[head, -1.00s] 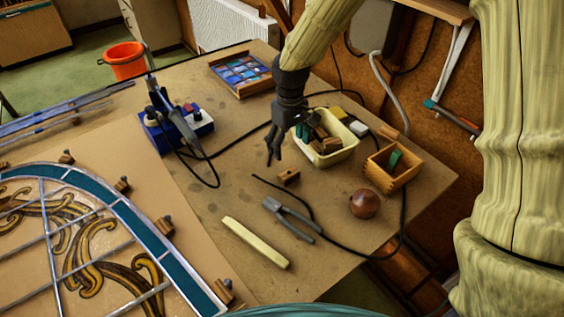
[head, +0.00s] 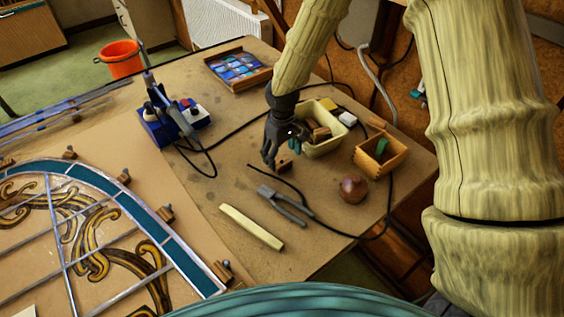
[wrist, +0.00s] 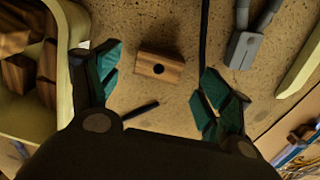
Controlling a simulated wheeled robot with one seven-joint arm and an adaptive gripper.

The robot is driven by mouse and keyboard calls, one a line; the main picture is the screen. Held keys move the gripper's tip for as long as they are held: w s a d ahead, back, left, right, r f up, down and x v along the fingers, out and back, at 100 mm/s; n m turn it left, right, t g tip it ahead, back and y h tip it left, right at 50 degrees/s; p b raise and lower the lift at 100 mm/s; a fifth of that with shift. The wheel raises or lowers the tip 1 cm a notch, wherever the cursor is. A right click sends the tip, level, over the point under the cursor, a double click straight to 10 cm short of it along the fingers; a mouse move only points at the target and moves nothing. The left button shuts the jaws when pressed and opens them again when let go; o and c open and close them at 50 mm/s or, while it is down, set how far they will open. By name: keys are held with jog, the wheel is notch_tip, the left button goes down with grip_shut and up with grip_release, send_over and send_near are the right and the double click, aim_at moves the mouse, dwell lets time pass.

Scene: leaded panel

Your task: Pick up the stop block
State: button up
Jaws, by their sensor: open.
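The stop block, a small brown wooden block with a dark round hole in its top, lies on the bench. It shows in the wrist view (wrist: 160,68), between and a little beyond my open fingers, untouched. In the head view the block (head: 284,167) is partly hidden behind my gripper (head: 269,165). My gripper points down just above the bench and is empty. In the wrist view its teal-padded fingers stand apart, one on each side of the block.
A cream tub (head: 327,146) of wooden blocks stands close beside my gripper. Nearby are pliers (head: 285,204), a pale strip (head: 251,227), a wooden box (head: 365,157), a round brown object (head: 353,188) and a black cable. The leaded panel (head: 190,262) lies left.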

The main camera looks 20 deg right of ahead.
aim_at(282, 160)
jog(key=shift+s+f, duration=0.25)
jog(key=f, duration=0.1)
jog(key=w+f, duration=0.1)
jog(key=shift+w+f+p, duration=0.1)
jog(key=shift+f+p, duration=0.25)
jog(key=shift+p, duration=0.05)
jog(key=shift+s+r, duration=0.15)
jog(key=shift+s, duration=0.2)
jog(key=shift+w, duration=0.2)
jog(key=c, duration=0.8)
jog(key=shift+s, duration=0.15)
jog(key=shift+c, duration=1.2)
